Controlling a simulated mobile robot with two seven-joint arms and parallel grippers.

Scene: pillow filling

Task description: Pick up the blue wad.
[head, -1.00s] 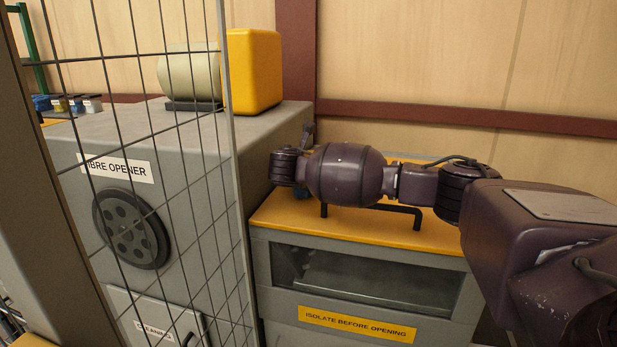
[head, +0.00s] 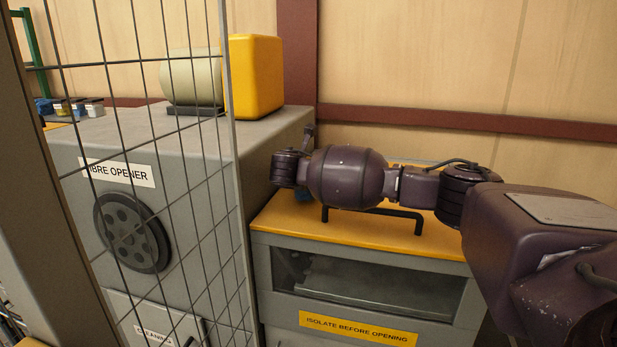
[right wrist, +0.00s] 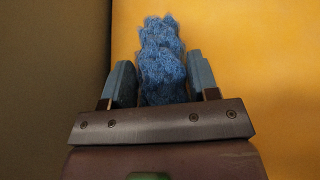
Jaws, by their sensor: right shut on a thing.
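The blue wad (right wrist: 162,65) is a fuzzy, elongated clump between the two fingers of my right gripper (right wrist: 162,80) in the right wrist view. The fingers are shut on its sides, and its far end sticks out past the fingertips. The yellow top of the low cabinet (right wrist: 250,60) lies behind the wad; I cannot tell whether they touch. In the head view my right arm reaches in from the right over the cabinet top (head: 290,225). My left gripper is not in view.
A grey fibre opener (head: 200,150) stands left of the cabinet, behind a wire mesh guard (head: 232,180). A black handle (head: 418,222) rises from the cabinet top. A yellow box (head: 254,77) sits on the opener. A wall with a red rail (head: 450,122) is behind.

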